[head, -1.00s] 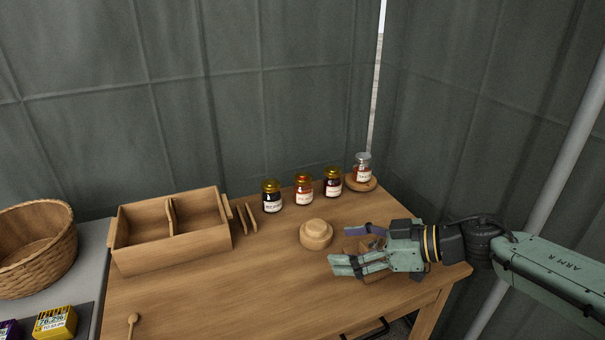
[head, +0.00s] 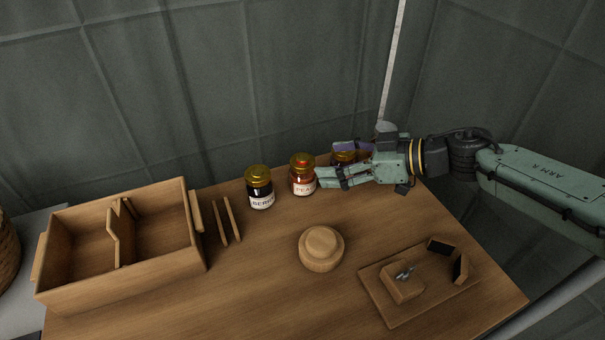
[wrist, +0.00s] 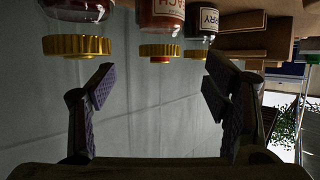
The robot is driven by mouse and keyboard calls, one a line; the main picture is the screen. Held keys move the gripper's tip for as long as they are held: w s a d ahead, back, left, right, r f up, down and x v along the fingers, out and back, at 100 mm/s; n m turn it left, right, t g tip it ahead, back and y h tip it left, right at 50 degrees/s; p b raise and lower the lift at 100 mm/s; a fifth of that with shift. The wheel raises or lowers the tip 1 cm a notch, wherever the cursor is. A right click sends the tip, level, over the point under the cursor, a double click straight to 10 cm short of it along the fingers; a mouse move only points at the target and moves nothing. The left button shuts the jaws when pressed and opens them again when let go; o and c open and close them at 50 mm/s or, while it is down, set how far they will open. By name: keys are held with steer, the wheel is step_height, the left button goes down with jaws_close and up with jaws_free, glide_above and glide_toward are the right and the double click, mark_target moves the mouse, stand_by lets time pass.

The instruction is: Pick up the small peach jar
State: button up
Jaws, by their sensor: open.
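A jar of orange-red preserve with a gold lid and a label reading "PEA" (head: 302,175) stands upright at the back of the table. In the wrist view, which is upside down, the jar labelled "ACH" (wrist: 160,14) shows between the fingers, beyond their tips. My gripper (head: 335,164) is open and empty, just right of this jar, fingers pointing left towards it. Its two padded fingers (wrist: 156,88) are spread wide in the wrist view. Part of the gripper hides a dark jar (head: 344,156) behind it.
A dark "BERRY" jar (head: 259,188) stands left of the peach jar. A round wooden piece (head: 321,247) sits in front. A divided wooden box (head: 120,258) is at left, with thin slats (head: 229,220) beside it. A wooden board (head: 385,312) with small blocks lies front right.

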mark_target(311, 162)
steer(key=b+x, duration=0.1)
steer(key=x, duration=0.1)
steer(key=shift+a+f, duration=0.2)
steer(key=shift+a, duration=0.05)
steer(key=b+x, duration=0.4)
steer(key=x, duration=0.1)
steer(key=shift+w+f, duration=0.1)
steer(key=shift+f, duration=0.1)
steer(key=shift+w+a+r, duration=0.1)
steer(key=shift+a, duration=0.05)
steer(key=shift+r, duration=0.1)
steer(key=c, duration=1.6)
